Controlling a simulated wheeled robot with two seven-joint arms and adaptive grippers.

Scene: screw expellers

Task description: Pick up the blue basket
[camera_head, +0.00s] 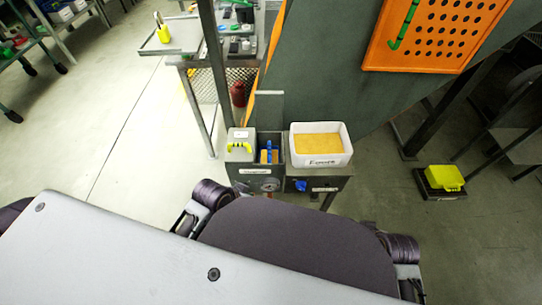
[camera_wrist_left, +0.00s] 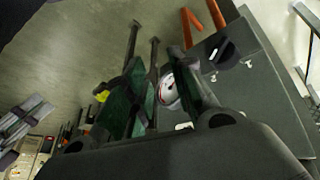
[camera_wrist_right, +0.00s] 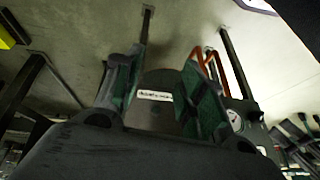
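I cannot make out a blue basket in any view. The head view shows a white rectangular bin (camera_head: 320,158) with yellow-orange contents and a handwritten label, on a dark metal stand. A small blue item (camera_head: 269,150) sits in a narrow slot left of the bin. My left gripper (camera_wrist_left: 157,62) is open and empty in the left wrist view, with a round gauge (camera_wrist_left: 169,88) behind its fingers. My right gripper (camera_wrist_right: 160,64) is open and empty in the right wrist view, with a white label plate (camera_wrist_right: 154,96) behind it. Neither gripper can be made out in the head view.
A grey box with a yellow handle (camera_head: 240,146) stands left of the slot. A blue knob (camera_head: 300,185) is on the stand's front. An orange perforated panel (camera_head: 440,35) is on the large green machine. A yellow box (camera_head: 444,178) stands low at right. The floor at left is open.

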